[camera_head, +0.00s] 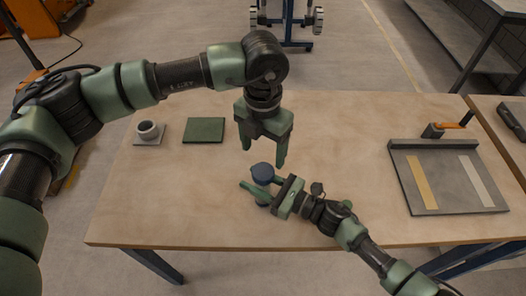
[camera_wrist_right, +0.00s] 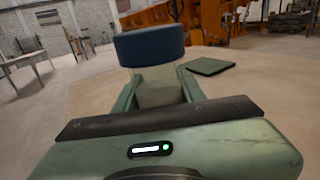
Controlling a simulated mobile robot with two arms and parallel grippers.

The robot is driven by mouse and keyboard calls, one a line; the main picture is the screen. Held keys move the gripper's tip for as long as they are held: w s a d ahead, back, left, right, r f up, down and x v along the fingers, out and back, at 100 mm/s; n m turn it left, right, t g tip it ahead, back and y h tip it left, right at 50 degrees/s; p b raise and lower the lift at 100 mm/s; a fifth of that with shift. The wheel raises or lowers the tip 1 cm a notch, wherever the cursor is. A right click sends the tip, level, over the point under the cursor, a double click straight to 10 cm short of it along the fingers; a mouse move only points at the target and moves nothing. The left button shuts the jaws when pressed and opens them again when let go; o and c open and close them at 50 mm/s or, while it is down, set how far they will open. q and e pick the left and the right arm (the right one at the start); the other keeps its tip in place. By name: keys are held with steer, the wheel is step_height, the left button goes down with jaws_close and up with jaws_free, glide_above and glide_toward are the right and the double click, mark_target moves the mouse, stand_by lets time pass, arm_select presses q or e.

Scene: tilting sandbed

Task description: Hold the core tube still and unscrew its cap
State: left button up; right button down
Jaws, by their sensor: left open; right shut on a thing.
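The core tube (camera_wrist_right: 158,88) is pale and see-through and carries a blue cap (camera_head: 262,172) on top. It stands upright near the front middle of the table. My right gripper (camera_head: 258,190) is shut on the tube, below the cap. In the right wrist view the blue cap (camera_wrist_right: 149,45) sits on the tube above my right gripper's fingers (camera_wrist_right: 158,92). My left gripper (camera_head: 263,162) is open, pointing down, with its fingertips just above or beside the cap. From the head view I cannot tell whether they touch it. No left finger shows in the right wrist view.
A dark green mat (camera_head: 204,130) lies at the back left of the table, next to a grey holder with a round cup (camera_head: 149,131). A grey tray (camera_head: 430,203) with two strips stands at the right. An orange-handled tool (camera_head: 447,127) lies behind it. The front left is clear.

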mark_target(263, 171)
arm_select(q)
steer(key=m, duration=0.8)
steer(key=shift+m, duration=0.3)
steer(key=m, duration=1.6)
steer(key=shift+m, duration=0.3)
steer(key=m, duration=0.3)
steer(key=shift+m, duration=0.3)
steer(key=m, duration=0.4)
steer(key=shift+m, duration=0.3)
steer(key=shift+f, duration=0.55)
step_height(263, 171, down, 7)
steer(key=shift+r, duration=0.1)
